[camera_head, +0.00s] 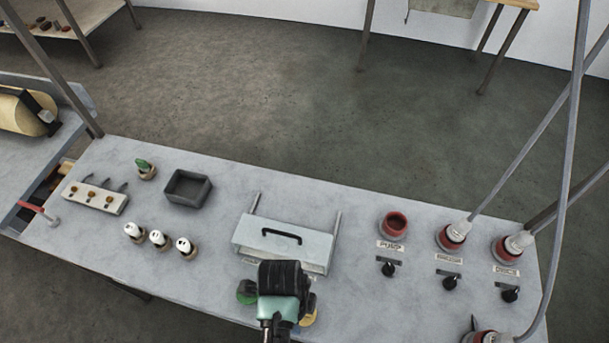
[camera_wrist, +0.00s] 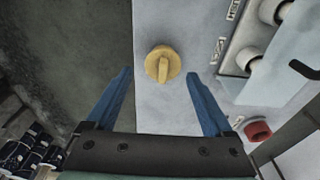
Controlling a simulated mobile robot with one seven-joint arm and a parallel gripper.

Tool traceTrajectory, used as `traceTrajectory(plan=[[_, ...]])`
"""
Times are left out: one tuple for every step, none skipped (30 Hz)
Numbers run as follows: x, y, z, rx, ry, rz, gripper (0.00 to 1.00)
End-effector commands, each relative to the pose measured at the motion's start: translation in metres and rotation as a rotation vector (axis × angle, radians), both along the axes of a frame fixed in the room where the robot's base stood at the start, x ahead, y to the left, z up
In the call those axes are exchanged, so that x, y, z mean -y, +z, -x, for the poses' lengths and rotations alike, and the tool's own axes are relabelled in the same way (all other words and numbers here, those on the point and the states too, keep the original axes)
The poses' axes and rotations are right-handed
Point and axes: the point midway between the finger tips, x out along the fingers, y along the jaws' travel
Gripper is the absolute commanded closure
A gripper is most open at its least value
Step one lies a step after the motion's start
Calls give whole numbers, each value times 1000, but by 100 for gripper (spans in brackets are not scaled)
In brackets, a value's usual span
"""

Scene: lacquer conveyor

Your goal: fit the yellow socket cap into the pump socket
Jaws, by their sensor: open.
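The yellow socket cap (camera_wrist: 162,64) lies on the light grey table with its raised grip bar up, in the wrist view. In the head view it is mostly hidden, and only a yellow edge (camera_head: 309,319) shows beside my gripper. My gripper (camera_wrist: 158,75) is open and empty. Its blue fingers are spread to either side of the cap in the picture; how far above it they are I cannot tell. The pump socket (camera_head: 394,223) is a red-rimmed round socket, open and empty, behind the "PUMP" label, to the right of my gripper.
A white box with a black handle (camera_head: 282,232) stands just behind my gripper. Two other red sockets (camera_head: 452,237) (camera_head: 507,248) at right hold plugs with cables. Black knobs (camera_head: 388,270) stand before the sockets. A green round object (camera_head: 246,291) lies left of my gripper.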

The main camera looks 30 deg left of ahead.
Motion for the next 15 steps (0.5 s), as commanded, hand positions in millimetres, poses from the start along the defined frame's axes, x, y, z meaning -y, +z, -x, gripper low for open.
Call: traceTrajectory(plan=[[0,-2,0,-2,0,1,13],[1,-4,-1,-3,1,1,13],[1,-8,-1,-2,1,1,13],[2,-11,-2,-4,1,2,13],[3,-14,-2,-4,1,1,13],[3,-19,-4,-3,1,1,13],[4,-23,-5,-3,1,1,13],[4,-26,-5,-3,0,1,13],[5,-32,-6,-2,1,1,13],[5,-36,-6,-3,2,1,13],[6,-39,-6,-2,2,1,13],[6,-43,-6,-3,1,1,13],[7,-45,-6,-2,1,1,13],[7,-47,-6,-1,0,0,13],[7,-49,-6,-1,0,0,13]])
